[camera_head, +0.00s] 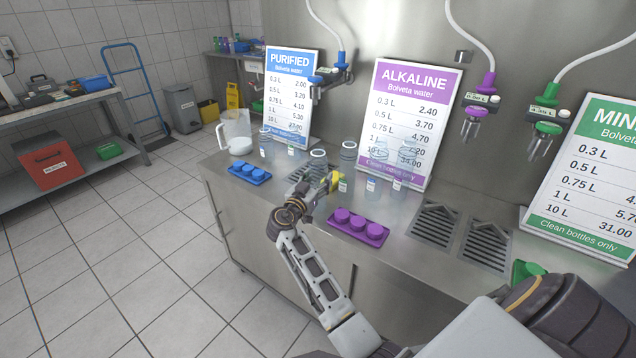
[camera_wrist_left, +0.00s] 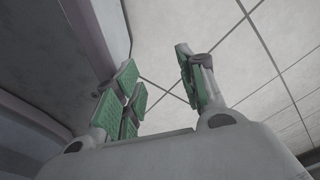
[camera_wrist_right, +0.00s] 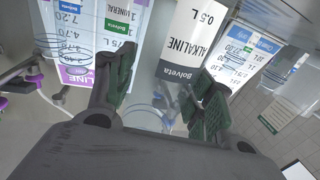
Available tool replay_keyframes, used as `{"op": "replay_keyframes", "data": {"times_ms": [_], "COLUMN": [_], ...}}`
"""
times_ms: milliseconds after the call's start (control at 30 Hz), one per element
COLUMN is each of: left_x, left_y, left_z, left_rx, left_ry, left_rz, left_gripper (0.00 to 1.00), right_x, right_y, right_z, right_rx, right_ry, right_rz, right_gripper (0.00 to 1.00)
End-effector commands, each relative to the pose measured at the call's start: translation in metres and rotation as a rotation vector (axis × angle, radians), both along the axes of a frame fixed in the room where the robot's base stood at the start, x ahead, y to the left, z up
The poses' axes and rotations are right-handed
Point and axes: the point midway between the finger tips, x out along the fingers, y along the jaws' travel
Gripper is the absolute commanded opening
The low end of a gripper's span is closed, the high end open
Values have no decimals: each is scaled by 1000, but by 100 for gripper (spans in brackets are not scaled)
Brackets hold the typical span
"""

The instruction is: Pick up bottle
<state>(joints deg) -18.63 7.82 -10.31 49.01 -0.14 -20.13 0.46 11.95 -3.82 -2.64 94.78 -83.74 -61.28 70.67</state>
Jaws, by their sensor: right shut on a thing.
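My right gripper (camera_head: 325,184) reaches over the steel counter among the clear bottles in the head view. In the right wrist view my right gripper (camera_wrist_right: 160,98) is shut on a clear bottle (camera_wrist_right: 184,42) with a white label reading "ALKALINE 0.5 L"; the label shows upside down. Further clear bottles stand near the hand, such as one with a small coloured label (camera_head: 371,186) to its right and one (camera_head: 348,150) behind it. My left gripper (camera_wrist_left: 160,82) is open and empty in the left wrist view, with pale tiles beyond it.
A purple cap tray (camera_head: 371,241) lies in front of the hand, and a blue cap tray (camera_head: 262,180) to its left. A clear pitcher (camera_head: 235,132) stands at the counter's left end. The alkaline sign (camera_head: 416,110) stands behind the bottles. Drain grates (camera_head: 436,222) lie to the right.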

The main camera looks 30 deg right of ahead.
Motion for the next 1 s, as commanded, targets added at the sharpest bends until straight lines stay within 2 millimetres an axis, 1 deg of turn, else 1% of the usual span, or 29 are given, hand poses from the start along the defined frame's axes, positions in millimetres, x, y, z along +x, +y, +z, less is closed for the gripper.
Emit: {"op": "replay_keyframes", "data": {"times_ms": [167,367,533,667,700,900,1000], "left_x": [2,10,18,21,20,16,10], "left_y": [0,0,0,0,0,0,-1], "left_z": [0,1,3,3,3,2,1], "left_rx": [0,0,0,-1,-1,-1,0], "left_ry": [-2,-10,-19,-22,-22,-17,-11], "left_rz": [0,0,0,0,0,0,0], "left_gripper": [40,40,40,40,40,40,40], "right_x": [0,0,0,0,0,0,0], "right_y": [0,0,0,0,0,0,0], "right_z": [1,13,34,53,60,86,94], "right_rx": [0,0,2,1,0,1,0], "right_ry": [0,-2,-3,-4,-4,-4,-2], "right_rz": [0,-1,-1,-1,-1,0,0], "right_gripper": [37,37,37,37,37,37,37]}}
